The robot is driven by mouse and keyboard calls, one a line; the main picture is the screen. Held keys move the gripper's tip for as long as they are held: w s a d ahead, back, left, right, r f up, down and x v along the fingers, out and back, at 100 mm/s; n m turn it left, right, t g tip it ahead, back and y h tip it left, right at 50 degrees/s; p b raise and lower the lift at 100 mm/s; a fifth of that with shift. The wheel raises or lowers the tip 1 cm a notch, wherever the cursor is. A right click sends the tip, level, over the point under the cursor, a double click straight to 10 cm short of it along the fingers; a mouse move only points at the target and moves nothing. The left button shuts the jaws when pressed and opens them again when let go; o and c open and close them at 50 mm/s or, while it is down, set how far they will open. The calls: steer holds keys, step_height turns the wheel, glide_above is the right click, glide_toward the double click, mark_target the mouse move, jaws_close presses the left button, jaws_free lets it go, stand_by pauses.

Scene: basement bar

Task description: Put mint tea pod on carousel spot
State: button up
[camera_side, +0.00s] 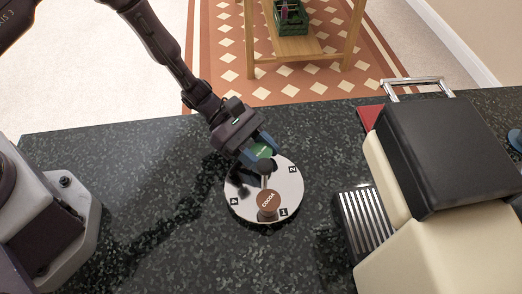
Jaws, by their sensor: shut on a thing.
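The pod's label is too small to read for sure. The carousel's dark centre knob (267,167) stands just in front of it. I cannot tell whether the green pod touches the carousel.
A cream and black coffee machine (440,160) with a ribbed drip tray (364,222) stands close on the right. A red item (369,116) lies behind it. The dark counter (150,210) left of the carousel is clear. A wooden stand with a green crate (291,18) is beyond the counter.

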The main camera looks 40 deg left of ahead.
steer(key=shift+f, duration=0.2)
steer(key=o, duration=0.6)
steer(key=shift+r, duration=0.1)
